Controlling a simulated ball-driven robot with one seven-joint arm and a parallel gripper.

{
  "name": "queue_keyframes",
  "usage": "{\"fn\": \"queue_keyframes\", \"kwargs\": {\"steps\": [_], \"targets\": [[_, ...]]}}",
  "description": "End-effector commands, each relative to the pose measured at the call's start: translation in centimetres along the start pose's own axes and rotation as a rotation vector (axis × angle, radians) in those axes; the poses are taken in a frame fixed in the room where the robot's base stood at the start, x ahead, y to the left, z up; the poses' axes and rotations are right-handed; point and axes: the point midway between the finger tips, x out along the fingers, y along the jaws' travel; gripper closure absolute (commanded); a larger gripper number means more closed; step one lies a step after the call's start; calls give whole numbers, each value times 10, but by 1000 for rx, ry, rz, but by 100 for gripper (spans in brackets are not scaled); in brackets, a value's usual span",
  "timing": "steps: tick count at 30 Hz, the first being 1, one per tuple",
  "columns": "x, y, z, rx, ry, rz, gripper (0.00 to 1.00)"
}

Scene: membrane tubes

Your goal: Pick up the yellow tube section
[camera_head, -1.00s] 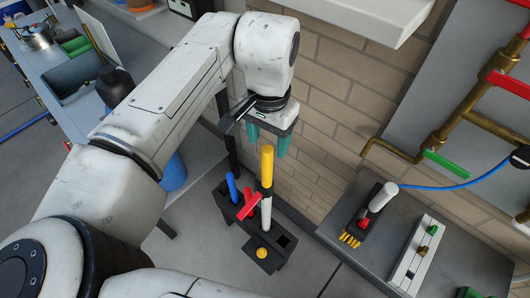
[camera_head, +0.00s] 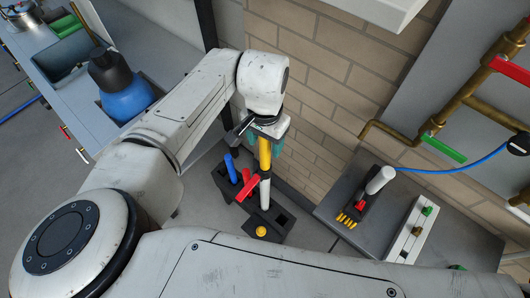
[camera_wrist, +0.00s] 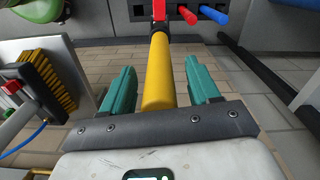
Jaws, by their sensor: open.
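The yellow tube section (camera_head: 265,153) stands upright on top of a white tube section (camera_head: 265,188) in a black holder (camera_head: 278,218). My gripper (camera_head: 267,142) is above the holder, at the upper part of the yellow tube. In the wrist view the yellow tube (camera_wrist: 159,72) lies between the two teal fingers of my gripper (camera_wrist: 162,90), with a gap on each side. The fingers are open.
A brick wall (camera_head: 325,100) rises close behind. A grey bench (camera_head: 340,205) with a brush and fittings stands right.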

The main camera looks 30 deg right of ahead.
Motion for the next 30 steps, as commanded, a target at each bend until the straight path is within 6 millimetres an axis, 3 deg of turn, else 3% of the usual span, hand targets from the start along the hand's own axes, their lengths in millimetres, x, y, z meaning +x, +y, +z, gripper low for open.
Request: {"fn": "queue_keyframes", "kwargs": {"steps": [10,30], "targets": [[9,0,0,1,0,-1,39],[9,0,0,1,0,-1,100]]}}
